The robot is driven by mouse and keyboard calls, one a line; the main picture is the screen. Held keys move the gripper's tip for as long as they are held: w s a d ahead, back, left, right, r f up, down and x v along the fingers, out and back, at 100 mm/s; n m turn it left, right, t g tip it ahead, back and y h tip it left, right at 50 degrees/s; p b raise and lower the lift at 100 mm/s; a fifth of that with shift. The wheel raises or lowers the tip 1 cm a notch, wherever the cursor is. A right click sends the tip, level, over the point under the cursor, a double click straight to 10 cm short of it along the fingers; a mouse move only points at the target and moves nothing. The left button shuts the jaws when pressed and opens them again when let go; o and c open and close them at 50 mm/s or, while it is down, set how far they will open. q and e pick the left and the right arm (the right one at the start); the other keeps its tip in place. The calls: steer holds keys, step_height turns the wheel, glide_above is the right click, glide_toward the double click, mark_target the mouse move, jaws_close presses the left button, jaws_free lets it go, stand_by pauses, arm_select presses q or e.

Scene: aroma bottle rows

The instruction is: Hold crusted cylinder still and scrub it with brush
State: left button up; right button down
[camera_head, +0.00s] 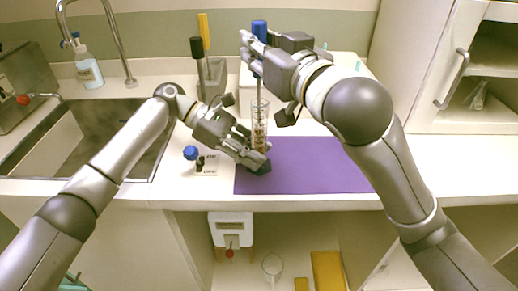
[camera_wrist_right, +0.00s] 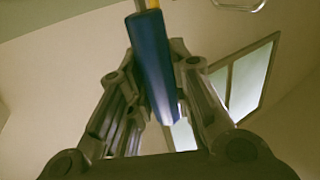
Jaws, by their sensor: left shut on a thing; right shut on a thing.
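The crusted cylinder (camera_head: 259,113) is clear, with brown patches inside, and stands upright on a dark blue foot (camera_head: 258,168) at the left part of the purple mat (camera_head: 315,167). My left gripper (camera_head: 256,152) is shut on its lower part, and its fingers hide some of it. My right gripper (camera_head: 256,54) is above the cylinder, shut on the blue handle of the brush (camera_head: 259,27). The handle also shows between the fingers in the right wrist view (camera_wrist_right: 152,62). The brush's thin shaft points down into the cylinder's mouth; its bristles are hard to make out.
A grey holder (camera_head: 212,82) with black and yellow handled tools stands behind my left gripper. A sink (camera_head: 85,140) with a tap and soap bottle (camera_head: 88,68) is at left. A blue knob (camera_head: 190,153) stands left of the mat. The mat's right part is clear.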

arm_select(q)
steer(key=shift+f, duration=0.35)
arm_select(e)
steer(key=shift+f, duration=1.8)
steer(key=shift+r, duration=0.15)
steer(key=shift+r, duration=2.15)
steer(key=shift+r, duration=4.4)
steer(key=shift+r, duration=0.1)
step_height(320, 180, up, 6)
glide_above(259, 77)
steer(key=w, duration=0.1)
steer(key=shift+w, duration=0.1)
